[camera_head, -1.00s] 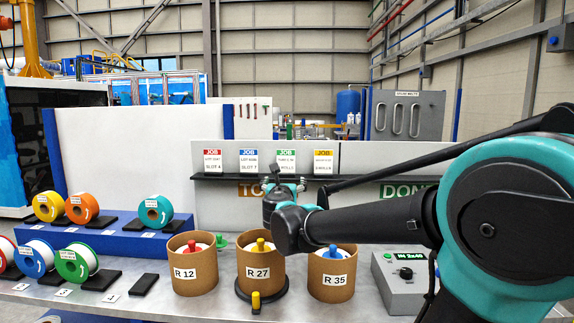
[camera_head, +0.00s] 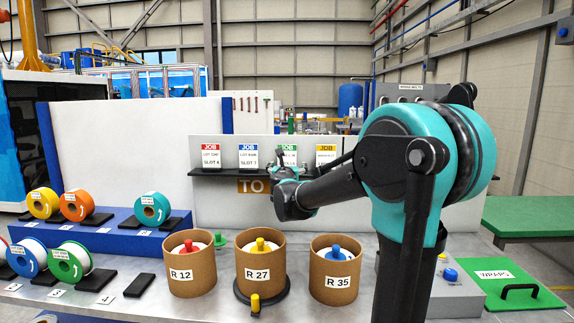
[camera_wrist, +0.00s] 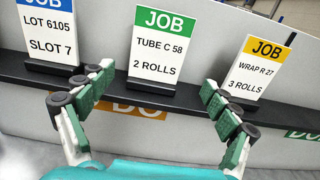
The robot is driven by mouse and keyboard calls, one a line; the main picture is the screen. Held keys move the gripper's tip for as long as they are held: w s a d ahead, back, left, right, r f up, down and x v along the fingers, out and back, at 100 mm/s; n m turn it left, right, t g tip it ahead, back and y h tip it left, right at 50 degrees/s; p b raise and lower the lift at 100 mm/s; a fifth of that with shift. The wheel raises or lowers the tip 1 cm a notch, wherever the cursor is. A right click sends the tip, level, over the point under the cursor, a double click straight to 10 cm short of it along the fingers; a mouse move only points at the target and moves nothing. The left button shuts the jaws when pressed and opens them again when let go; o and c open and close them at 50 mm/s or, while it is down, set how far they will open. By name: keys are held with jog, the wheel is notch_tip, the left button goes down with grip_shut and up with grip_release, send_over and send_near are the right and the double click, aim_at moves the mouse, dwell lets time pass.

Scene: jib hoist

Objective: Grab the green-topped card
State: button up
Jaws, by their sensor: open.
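The green-topped card (camera_wrist: 159,46) reads JOB, TUBE C 58, 2 ROLLS and stands upright in a dark holder on the black ledge. In the head view the card (camera_head: 289,151) shows between the blue-topped and yellow-topped cards, its lower part hidden by my gripper. My gripper (camera_wrist: 157,95) is open and empty in the wrist view. Its two green-padded fingers are spread to either side below the card, and the card stands apart, beyond the fingertips. In the head view my gripper (camera_head: 282,168) is in front of the ledge.
The blue-topped card (camera_wrist: 48,35) and yellow-topped card (camera_wrist: 257,68) stand on either side along the black ledge (camera_wrist: 185,98). A red-topped card (camera_head: 210,156) is further left. Cardboard tubs, including R 27 (camera_head: 260,271), stand on the bench below my arm.

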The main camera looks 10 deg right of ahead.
aim_at(287, 160)
jog(key=shift+w+d+r, duration=0.1)
jog(key=shift+w, duration=0.95)
jog(key=shift+w+d+r, duration=0.1)
jog(key=shift+w+r, duration=0.05)
jog(key=shift+w, duration=0.85)
jog(key=shift+w+d+r, duration=0.1)
jog(key=shift+w, duration=0.95)
jog(key=shift+c, duration=0.6)
jog(key=c, duration=1.2)
